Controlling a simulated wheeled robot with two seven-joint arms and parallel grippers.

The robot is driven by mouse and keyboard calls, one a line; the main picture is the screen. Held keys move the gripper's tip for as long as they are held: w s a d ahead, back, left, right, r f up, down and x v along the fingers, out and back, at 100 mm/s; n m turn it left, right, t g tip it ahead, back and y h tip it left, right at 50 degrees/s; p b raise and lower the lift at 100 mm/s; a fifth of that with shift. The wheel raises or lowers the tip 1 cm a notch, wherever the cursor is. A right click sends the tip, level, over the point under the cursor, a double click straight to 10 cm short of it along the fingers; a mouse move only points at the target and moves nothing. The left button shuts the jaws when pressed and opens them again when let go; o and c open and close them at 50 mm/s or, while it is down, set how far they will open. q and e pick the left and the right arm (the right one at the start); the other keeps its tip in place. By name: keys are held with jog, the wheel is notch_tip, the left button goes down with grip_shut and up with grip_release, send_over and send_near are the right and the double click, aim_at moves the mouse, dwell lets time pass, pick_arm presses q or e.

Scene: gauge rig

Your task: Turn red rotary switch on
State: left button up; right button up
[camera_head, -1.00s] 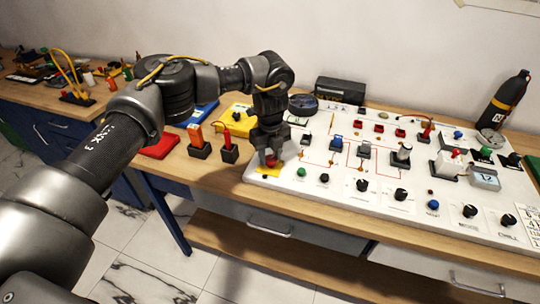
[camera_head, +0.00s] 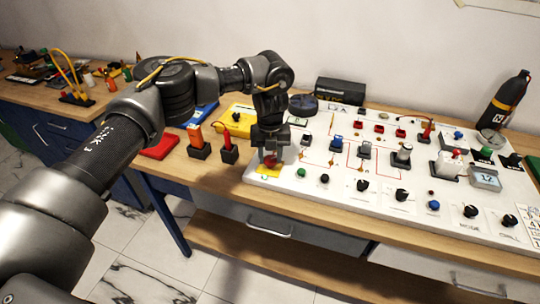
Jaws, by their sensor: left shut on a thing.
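The red rotary switch (camera_head: 270,162) sits on a yellow plate (camera_head: 265,173) at the front left corner of the white panel (camera_head: 335,189). My left gripper (camera_head: 270,158) points down over the switch and is shut on it. The fingers hide part of the switch, so its exact angle cannot be told. My right gripper is not in view.
The panel carries several knobs, a green button (camera_head: 301,173), a blue button (camera_head: 433,205) and small switches. A black bottle (camera_head: 507,103) stands at the back right. Red and orange plugs (camera_head: 199,143) stand left of my gripper. The table's front edge is close to the panel.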

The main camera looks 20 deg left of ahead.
aim_at(270, 159)
pick_arm(q)
jog(key=o, duration=1)
jog(key=shift+r, duration=0.5)
notch_tip(270, 159, up, 10)
jog(key=shift+f+b, duration=0.1)
jog(key=shift+b, duration=0.25)
